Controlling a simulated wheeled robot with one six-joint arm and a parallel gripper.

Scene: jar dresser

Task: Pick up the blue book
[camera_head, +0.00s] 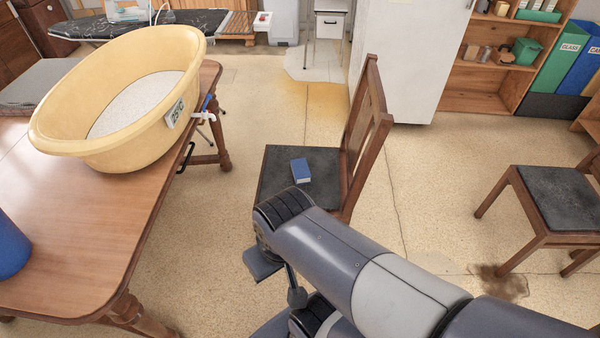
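The blue book (300,171) is small and thick, with pale page edges showing. It lies on the dark seat of a wooden chair (272,180) in the middle of the head view, towards the seat's right side. My grey arm reaches in from the lower right and its bend is just in front of the chair, below the book in the picture. My gripper's fingers cannot be made out; the arm's end is hidden or below the frame. Nothing visible touches the book except the seat.
A wooden table (95,235) at left bears a yellow tub (125,145) and a blue cylinder (10,245). A second chair (560,195) stands at right. A white cabinet (405,60) and shelves (475,102) are behind. Speckled floor is open between table and chair.

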